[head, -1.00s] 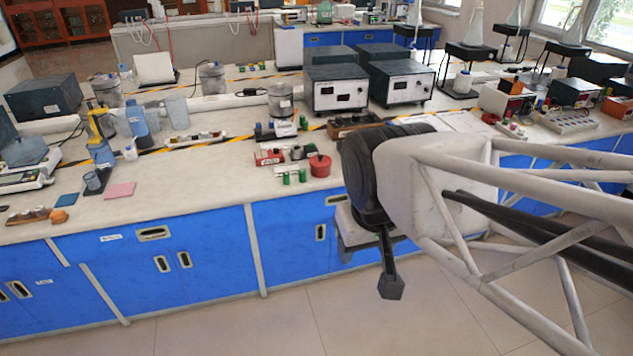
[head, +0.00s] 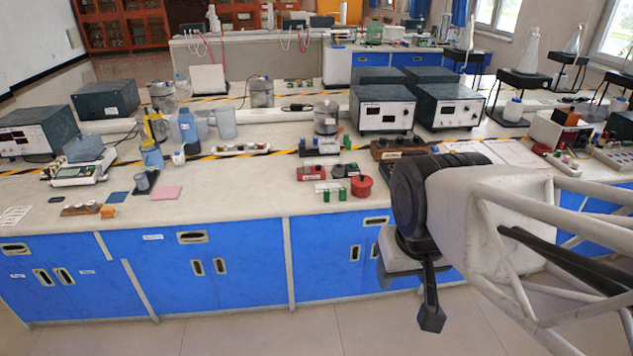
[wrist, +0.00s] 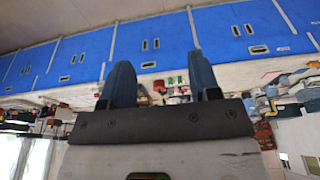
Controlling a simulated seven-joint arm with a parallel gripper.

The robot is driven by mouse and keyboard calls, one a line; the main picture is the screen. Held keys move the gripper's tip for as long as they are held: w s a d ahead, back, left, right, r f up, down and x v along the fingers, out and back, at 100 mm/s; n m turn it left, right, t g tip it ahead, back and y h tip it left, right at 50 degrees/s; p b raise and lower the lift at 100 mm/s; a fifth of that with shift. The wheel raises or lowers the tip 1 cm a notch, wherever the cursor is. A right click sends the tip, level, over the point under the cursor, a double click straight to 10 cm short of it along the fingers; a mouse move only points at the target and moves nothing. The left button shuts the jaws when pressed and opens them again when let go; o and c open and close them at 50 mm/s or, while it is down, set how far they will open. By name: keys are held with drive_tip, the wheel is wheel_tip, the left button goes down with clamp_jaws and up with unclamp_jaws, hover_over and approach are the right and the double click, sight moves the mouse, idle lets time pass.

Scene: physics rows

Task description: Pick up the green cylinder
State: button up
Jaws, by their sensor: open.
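Two small green cylinders stand side by side near the bench's front edge in the head view, one on the left (head: 326,195) and one on the right (head: 342,195). A pale strip shows at their tops; I cannot tell whether it joins them. My gripper (head: 430,312) hangs in front of the bench, lower than the benchtop in the picture and to the right of the cylinders. In the wrist view my two fingers (wrist: 161,75) are spread wide with nothing held between them. Small items behind the fingers are too small to identify there.
Grey power supplies (head: 382,108) stand farther back. Blue cabinets (head: 240,268) form the bench front. Benchtop left of the cylinders (head: 245,185) is clear.

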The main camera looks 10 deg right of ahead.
idle(0.4)
drive_tip(key=m+g, duration=0.3)
drive_tip(key=m, duration=1.2)
hover_over(326, 191)
drive_tip(key=f, duration=2.2)
drive_tip(key=shift+s+d+f, duration=0.1)
drive_tip(key=shift+s+f, duration=0.05)
drive_tip(key=shift+s, duration=0.1)
drive_tip(key=shift+w+f, duration=0.35)
drive_tip(key=shift+f, duration=0.05)
